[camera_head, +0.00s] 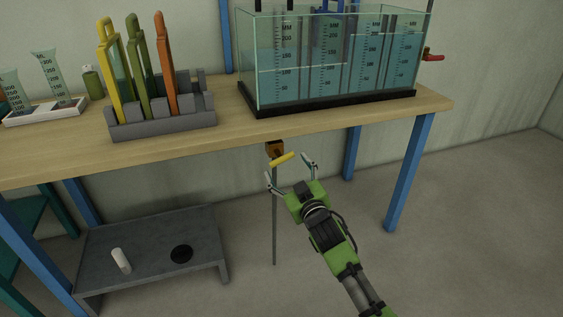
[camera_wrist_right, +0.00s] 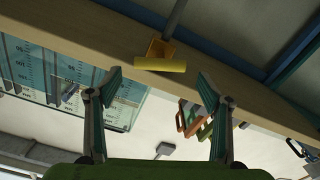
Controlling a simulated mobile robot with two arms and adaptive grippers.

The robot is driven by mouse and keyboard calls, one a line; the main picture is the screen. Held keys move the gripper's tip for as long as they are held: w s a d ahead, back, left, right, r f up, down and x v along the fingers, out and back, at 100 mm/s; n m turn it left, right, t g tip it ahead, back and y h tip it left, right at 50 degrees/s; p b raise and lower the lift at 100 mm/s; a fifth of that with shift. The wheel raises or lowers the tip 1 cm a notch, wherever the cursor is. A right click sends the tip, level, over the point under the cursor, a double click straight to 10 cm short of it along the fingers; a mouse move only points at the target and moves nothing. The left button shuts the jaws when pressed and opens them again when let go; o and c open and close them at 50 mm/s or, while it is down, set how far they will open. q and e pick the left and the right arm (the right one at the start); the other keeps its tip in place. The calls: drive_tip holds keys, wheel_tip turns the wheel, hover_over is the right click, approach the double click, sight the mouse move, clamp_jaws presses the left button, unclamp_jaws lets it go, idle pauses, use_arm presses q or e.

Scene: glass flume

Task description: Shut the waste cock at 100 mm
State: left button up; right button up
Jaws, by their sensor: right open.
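The waste cock (camera_head: 275,149) is a brown body under the front edge of the bench, with a yellow lever (camera_head: 283,159) and a thin grey pipe running down from it. In the wrist view the yellow lever (camera_wrist_right: 160,65) lies crosswise just beyond the fingertips. My right gripper (camera_head: 288,172) is open and empty, its fingers spread below the lever; in the wrist view the gripper (camera_wrist_right: 158,82) shows no contact with it. The glass flume (camera_head: 330,65) stands above on the bench, holding bluish water behind millimetre scales. My left gripper is out of view.
A grey rack (camera_head: 165,122) holds yellow, green and orange gates at the bench front. Measuring vessels stand in a white tray (camera_head: 45,112) at left. A low grey stand (camera_head: 150,245) sits below. A red handle (camera_head: 433,57) projects at the flume's right. Floor around the cock is clear.

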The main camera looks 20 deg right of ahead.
sight(282, 160)
drive_tip(key=shift+w+a+b, duration=0.15)
drive_tip(key=shift+w+b, duration=0.4)
drive_tip(key=shift+w, duration=2.25)
drive_tip(key=c, duration=1.1)
